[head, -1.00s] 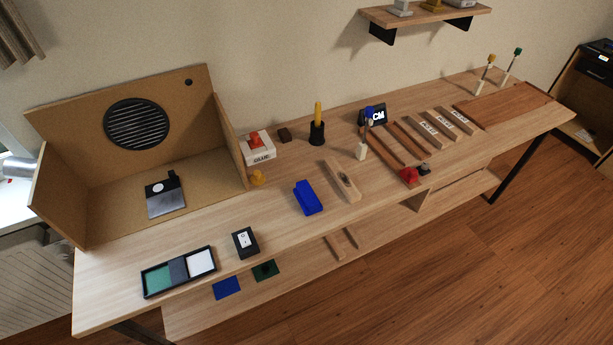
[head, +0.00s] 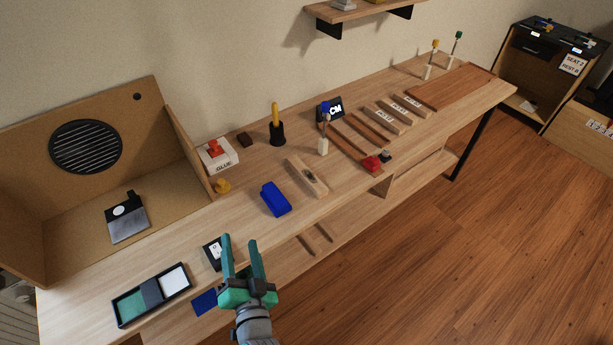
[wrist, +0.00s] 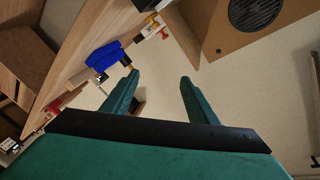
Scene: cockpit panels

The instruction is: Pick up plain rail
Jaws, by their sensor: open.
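I cannot tell for certain which piece is the plain rail. On the bench, a reddish-brown strip (head: 370,128) and another one (head: 346,141) lie side by side without visible labels. Two lighter strips to their right, a nearer labelled strip (head: 391,116) and a farther one (head: 412,105), carry white labels. Two small wooden strips (head: 325,233) also lie on the lower shelf. My gripper (head: 241,241) is open and empty at the bench's front edge, by the black switch box, far from the bench strips. Its green fingers (wrist: 160,77) are spread in the wrist view.
A blue block (head: 275,199) and a wooden plane-like block (head: 307,177) stand mid-bench. A blue-topped white tool (head: 323,140) and a red piece (head: 371,163) stand near the brown strips. A glue box (head: 217,155) is farther left.

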